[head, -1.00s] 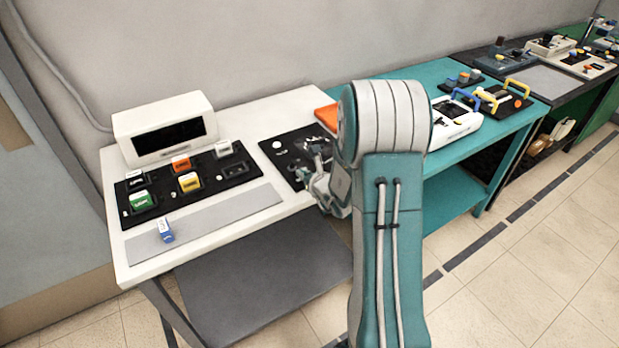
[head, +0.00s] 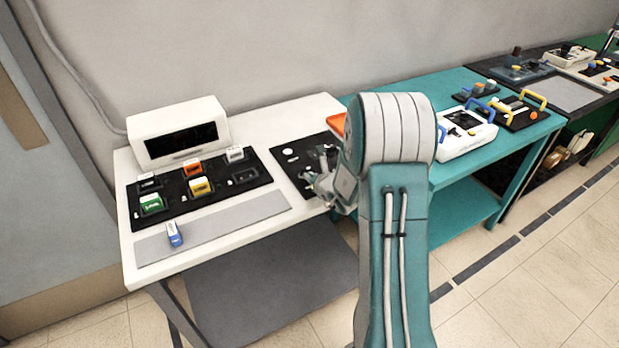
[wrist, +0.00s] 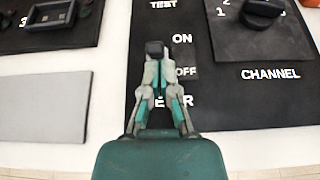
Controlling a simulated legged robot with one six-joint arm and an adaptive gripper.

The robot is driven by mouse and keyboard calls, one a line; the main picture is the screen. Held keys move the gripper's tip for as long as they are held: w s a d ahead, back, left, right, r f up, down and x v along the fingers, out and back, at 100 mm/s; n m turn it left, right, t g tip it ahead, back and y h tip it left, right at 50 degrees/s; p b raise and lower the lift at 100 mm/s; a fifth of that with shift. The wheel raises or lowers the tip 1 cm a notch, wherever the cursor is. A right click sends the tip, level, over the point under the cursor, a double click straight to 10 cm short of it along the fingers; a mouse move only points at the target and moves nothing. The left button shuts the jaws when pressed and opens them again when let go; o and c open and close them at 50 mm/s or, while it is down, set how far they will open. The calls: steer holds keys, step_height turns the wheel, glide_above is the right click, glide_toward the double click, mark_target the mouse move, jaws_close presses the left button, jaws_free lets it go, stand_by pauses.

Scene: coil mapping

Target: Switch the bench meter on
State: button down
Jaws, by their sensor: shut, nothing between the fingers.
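A black panel (wrist: 205,108) lies on the white bench, with the words TEST, ON, OFF and a partly covered word ending in "ER". The same panel shows in the head view (head: 291,164), partly behind my arm. My gripper (wrist: 157,50) is shut and empty over this panel, its fingertips just left of ON and OFF. A small dark block shows at the fingertips; I cannot tell whether it is the switch or whether they touch it. In the head view my gripper (head: 320,180) is low over the panel.
A raised black plate with a rotary knob (wrist: 262,12) and the word CHANNEL is at right. A white display box (head: 178,132) and a black tray with coloured blocks (head: 215,203) stand at left. A blue-and-white block (head: 174,235) lies on a grey strip.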

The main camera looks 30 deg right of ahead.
steer(key=shift+w+r+g, duration=0.15)
steer(key=shift+r+g, duration=0.05)
steer(key=shift+g, duration=0.8)
